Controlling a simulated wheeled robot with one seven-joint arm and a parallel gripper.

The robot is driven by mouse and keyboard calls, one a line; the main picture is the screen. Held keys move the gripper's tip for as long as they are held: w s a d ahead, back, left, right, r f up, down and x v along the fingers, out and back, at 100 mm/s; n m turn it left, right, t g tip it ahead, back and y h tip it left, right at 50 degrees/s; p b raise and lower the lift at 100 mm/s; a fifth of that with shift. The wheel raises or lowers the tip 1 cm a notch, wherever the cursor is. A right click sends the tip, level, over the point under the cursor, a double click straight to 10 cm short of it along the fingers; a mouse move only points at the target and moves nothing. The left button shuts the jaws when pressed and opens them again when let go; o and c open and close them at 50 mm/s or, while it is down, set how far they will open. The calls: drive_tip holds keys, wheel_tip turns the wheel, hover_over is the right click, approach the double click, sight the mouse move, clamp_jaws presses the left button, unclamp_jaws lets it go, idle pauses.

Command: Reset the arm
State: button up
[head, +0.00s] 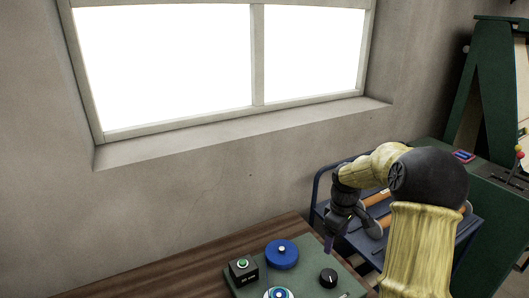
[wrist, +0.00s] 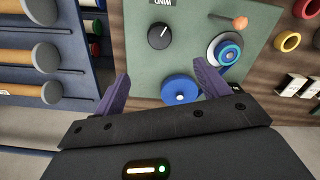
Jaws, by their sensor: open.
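My arm reaches forward on the right side of the head view. My gripper (head: 330,243) hangs beside the right end of the wooden table, near a green panel. In the wrist view my gripper (wrist: 158,88) shows two purple fingers spread wide apart, with nothing between them. The fingers point toward the green panel (wrist: 140,85). No cloth shows in either view.
The green panel carries a blue round knob (head: 282,253), a black dial (head: 328,276) and a black button box (head: 243,269). A blue cart (head: 318,187) with wooden-handled tools stands right of the wooden table (head: 190,270). A windowed wall is behind.

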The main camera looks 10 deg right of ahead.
drive_tip(key=s+a+r+m+t, duration=0.1)
drive_tip(key=s+a+m, duration=0.6)
drive_tip(key=s+a, duration=0.8)
drive_tip(key=s+t, duration=0.1)
drive_tip(key=s, duration=0.2)
drive_tip(key=shift+s+a+m+t, duration=0.15)
drive_tip(key=shift+s+m+t, duration=0.15)
drive_tip(key=shift+s+m, duration=0.1)
drive_tip(key=shift+r, duration=0.1)
idle(0.7)
